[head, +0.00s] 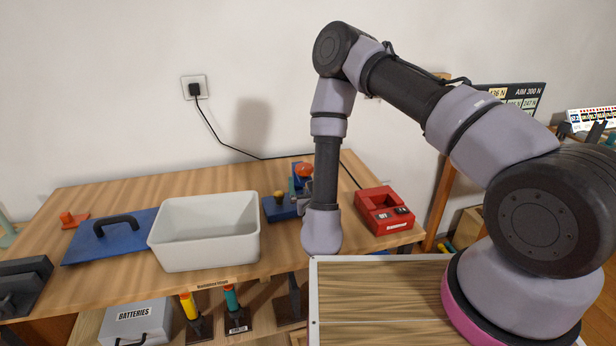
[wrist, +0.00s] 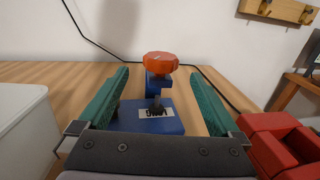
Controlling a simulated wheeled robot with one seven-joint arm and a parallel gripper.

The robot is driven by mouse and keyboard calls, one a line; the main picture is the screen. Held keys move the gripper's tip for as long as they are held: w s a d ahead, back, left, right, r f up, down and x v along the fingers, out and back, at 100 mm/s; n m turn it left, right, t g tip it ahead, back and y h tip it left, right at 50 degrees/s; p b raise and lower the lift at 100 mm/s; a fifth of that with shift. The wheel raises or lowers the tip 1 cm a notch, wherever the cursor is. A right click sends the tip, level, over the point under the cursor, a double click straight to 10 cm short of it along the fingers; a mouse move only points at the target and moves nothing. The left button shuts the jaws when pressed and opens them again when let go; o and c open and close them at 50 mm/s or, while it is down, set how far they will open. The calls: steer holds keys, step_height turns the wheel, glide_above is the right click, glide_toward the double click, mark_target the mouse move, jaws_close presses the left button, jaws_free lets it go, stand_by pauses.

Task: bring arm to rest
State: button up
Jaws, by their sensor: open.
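My gripper (wrist: 157,105) is open in the wrist view, its two green fingers spread wide with nothing between the tips. Ahead of it, seen through the gap, stands a blue device with an orange-red knob (wrist: 160,62) on a blue base (wrist: 146,122) with a partly readable label. In the head view my arm reaches up and bends down over the wooden bench (head: 90,205). The gripper itself is mostly hidden there behind my wrist. The orange-red knob (head: 304,170) shows just left of my forearm.
A white bin (head: 207,262) stands left of my arm. A blue board with a black handle (head: 118,223) lies further left. A grey BATTERIES box (head: 136,322) is below.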

steer(key=w+a+r+n+g+y, duration=0.1)
steer(key=a+r+n+y, duration=0.2)
steer(key=r, duration=0.4)
steer(key=a+r+n+y, duration=0.2)
steer(key=a+r+y, duration=0.1)
steer(key=r+y, duration=0.4)
steer(key=w+a+r+n+g+y, duration=0.1)
steer(key=a+r+n+y, duration=0.15)
steer(key=r, duration=0.55)
steer(key=s+a+r+n+g+y, duration=0.1)
steer(key=s+r+n+g+y, duration=0.6)
steer(key=s+r+n+g, duration=0.65)
steer(key=s+d+n+g+h, duration=0.6)
steer(key=s+d+n+h, duration=0.3)
steer(key=d+h, duration=0.15)
steer(key=d+r+t+h, duration=0.2)
steer(key=d+t+h, duration=0.2)
steer(key=d, duration=0.8)
steer(key=w+d+r+t+h, duration=0.1)
steer(key=d+t+h, duration=0.4)
steer(key=d, duration=0.7)
steer(key=shift+w+d+r+t+h, duration=0.15)
steer(key=shift+w+r+t+h, duration=0.2)
steer(key=shift+t, duration=0.6)
